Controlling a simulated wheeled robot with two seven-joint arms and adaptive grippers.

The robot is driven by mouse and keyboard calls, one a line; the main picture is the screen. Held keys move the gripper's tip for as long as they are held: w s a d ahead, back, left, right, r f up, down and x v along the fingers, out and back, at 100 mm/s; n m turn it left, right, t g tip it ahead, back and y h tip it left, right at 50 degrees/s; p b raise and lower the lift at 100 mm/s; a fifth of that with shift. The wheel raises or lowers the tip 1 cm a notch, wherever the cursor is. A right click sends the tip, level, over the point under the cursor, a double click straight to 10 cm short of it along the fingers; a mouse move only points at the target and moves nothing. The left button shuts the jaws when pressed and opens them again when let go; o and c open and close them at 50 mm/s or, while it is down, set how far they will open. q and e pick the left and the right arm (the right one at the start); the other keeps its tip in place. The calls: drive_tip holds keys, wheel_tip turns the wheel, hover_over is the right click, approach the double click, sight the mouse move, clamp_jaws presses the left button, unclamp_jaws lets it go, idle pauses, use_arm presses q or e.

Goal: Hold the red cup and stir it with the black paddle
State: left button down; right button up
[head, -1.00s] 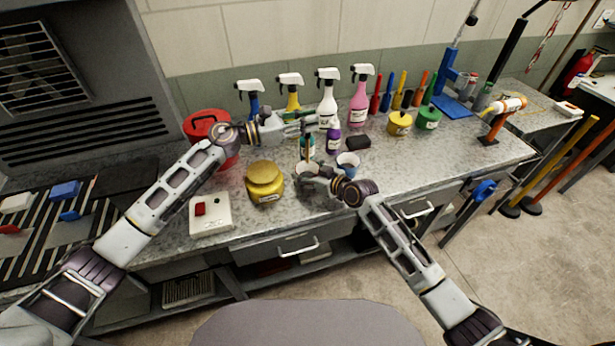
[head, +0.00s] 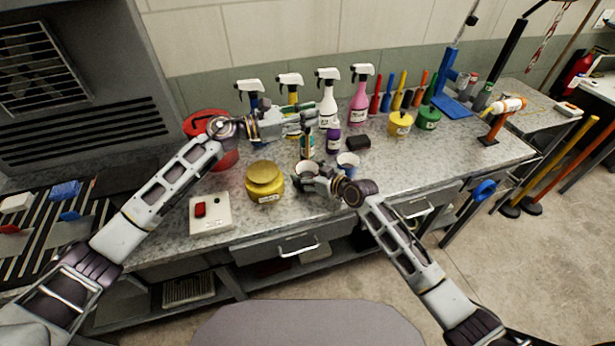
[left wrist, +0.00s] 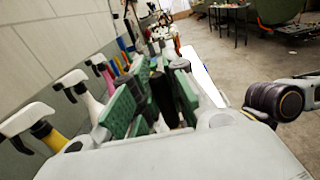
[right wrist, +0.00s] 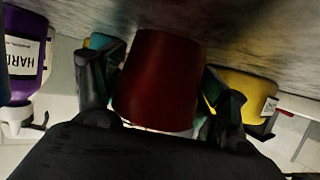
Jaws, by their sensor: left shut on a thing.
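The red cup (right wrist: 160,80) fills the middle of the right wrist view, between the fingers of my right gripper (right wrist: 163,95). In the head view the cup's rim (head: 306,168) shows on the workbench, partly covered by my right gripper (head: 318,178). That gripper appears shut on the cup's sides. My left gripper (head: 312,117) is above and behind the cup, near the spray bottles. In the left wrist view the black paddle (left wrist: 165,99) is held between its green pads; its lower end is hidden there. The paddle cannot be made out clearly in the head view.
A teal bottle (head: 307,145), a purple bottle (head: 333,138) and a black block (head: 358,142) are close behind. A yellow jar (head: 264,182) and switch box (head: 211,213) are left.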

drive_tip(key=shift+o, duration=1.3)
drive_tip(key=shift+d, duration=0.1)
drive_tip(key=shift+v, duration=5.95)
drive_tip(key=shift+s, duration=0.1)
